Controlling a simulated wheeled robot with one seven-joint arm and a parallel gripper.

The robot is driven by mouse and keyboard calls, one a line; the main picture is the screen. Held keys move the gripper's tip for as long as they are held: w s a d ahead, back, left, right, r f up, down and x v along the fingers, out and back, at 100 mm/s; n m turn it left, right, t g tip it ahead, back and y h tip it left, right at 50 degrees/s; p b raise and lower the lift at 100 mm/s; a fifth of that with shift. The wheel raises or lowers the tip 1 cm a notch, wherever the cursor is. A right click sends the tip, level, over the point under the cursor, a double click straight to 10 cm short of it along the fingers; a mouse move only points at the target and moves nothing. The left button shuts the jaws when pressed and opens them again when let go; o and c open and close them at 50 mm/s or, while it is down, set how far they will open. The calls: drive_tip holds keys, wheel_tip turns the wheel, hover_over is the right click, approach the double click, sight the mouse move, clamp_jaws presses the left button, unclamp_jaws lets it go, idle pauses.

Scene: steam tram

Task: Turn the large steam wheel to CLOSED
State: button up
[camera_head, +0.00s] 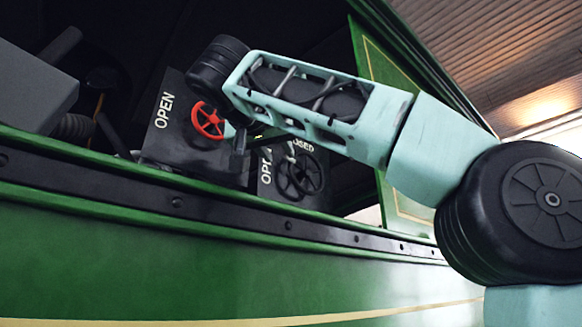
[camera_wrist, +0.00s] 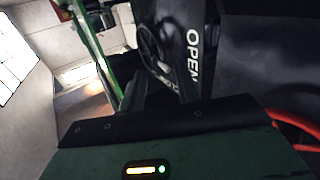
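A red spoked handwheel (camera_head: 208,121) sits on a dark panel marked OPEN in the head view, partly covered by my wrist. Its red rim also shows at the lower right of the wrist view (camera_wrist: 296,126). A black spoked handwheel (camera_head: 299,177) sits lower and to the right on a second panel, with OPEN and a partly hidden word ending in OSED. It also shows in the wrist view (camera_wrist: 150,46). My gripper (camera_head: 240,142) hangs between the two wheels, close to the red one. Its fingers are dark and hard to make out. I see nothing held.
The tram's green side wall (camera_head: 130,255) with a riveted black rail runs below the panels. A green upright panel (camera_head: 375,60) stands behind my arm. A grey box-like part (camera_head: 35,90) is at the left. The interior behind is dark.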

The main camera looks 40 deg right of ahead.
sight(292, 173)
drive_tip(key=p+x, duration=0.3)
drive_tip(key=x, duration=0.6)
drive_tip(key=shift+r+p, duration=0.15)
drive_tip(key=shift+p, duration=0.25)
drive_tip(key=shift+w+d, duration=0.25)
drive_tip(key=shift+d, duration=0.15)
clamp_jaws()
